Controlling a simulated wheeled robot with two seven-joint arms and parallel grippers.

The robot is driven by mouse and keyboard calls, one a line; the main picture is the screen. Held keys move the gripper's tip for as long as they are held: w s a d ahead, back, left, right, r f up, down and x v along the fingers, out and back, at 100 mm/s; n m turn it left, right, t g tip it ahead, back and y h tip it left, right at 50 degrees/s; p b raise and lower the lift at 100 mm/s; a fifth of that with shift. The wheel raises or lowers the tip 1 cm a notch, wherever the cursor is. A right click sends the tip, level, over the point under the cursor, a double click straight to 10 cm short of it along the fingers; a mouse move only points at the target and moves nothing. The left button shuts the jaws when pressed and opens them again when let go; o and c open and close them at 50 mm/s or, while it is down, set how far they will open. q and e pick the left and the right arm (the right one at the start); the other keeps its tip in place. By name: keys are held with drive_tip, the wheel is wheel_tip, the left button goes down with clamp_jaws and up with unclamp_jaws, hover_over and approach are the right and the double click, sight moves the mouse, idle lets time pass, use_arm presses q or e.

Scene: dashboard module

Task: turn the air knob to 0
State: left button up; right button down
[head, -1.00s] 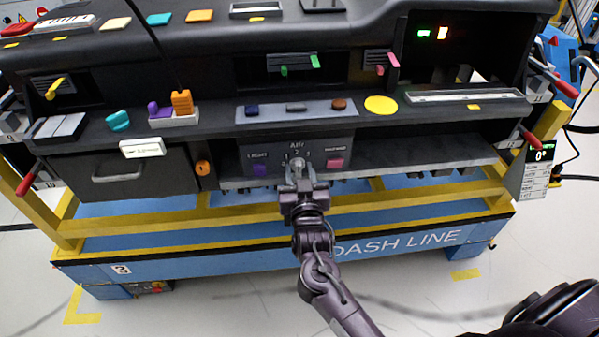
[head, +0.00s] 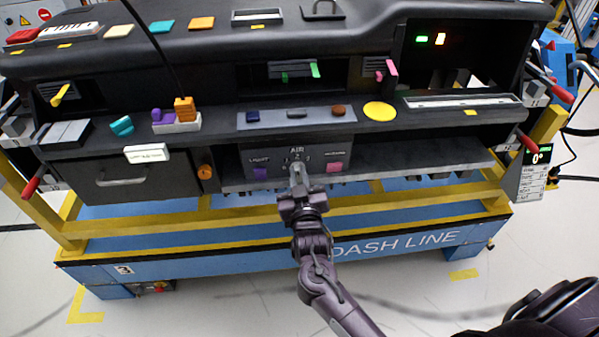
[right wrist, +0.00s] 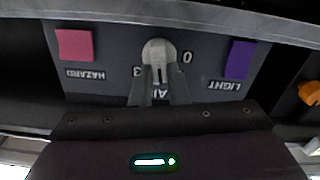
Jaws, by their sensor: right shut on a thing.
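The round grey air knob (right wrist: 158,50) sits on a dark panel (head: 268,149) under the dashboard shelf, below the AIR label. In the right wrist view, which is upside down, its grip bar points toward the label, between my fingers. The 0 and 3 marks show on either side of it; the marks between are covered. My right gripper (head: 298,175) reaches the knob from the front and is shut on it; its fingers also show in the right wrist view (right wrist: 160,82). My left gripper is not in view.
A purple light button (head: 260,173) and a pink hazard button (head: 334,167) flank the knob closely. An orange knob (head: 205,172) is further left. A yellow rail (head: 400,202) crosses in front, lower down.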

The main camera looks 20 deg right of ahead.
drive_tip(key=n+p, duration=0.1)
drive_tip(key=n, duration=0.1)
drive_tip(key=n+p, duration=0.1)
drive_tip(key=p, duration=0.1)
drive_tip(key=shift+a+r+n, duration=0.15)
drive_tip(key=shift+n, duration=0.25)
drive_tip(key=shift+w+a+f+n+p, duration=0.1)
drive_tip(key=shift+f+n+p, duration=0.1)
drive_tip(key=shift+n+p, duration=1.4)
drive_tip(key=shift+s+a+f+n+p, duration=0.2)
drive_tip(key=shift+n+p, duration=0.55)
drive_tip(key=shift+n, duration=1.65)
drive_tip(key=shift+w+d+f+n+p, duration=0.1)
drive_tip(key=shift+w+f+n+p, duration=0.15)
drive_tip(key=shift+n+p, duration=1.35)
drive_tip(key=shift+n+b, duration=0.35)
drive_tip(key=shift+n, duration=0.25)
drive_tip(key=c, duration=1.4)
unclamp_jaws()
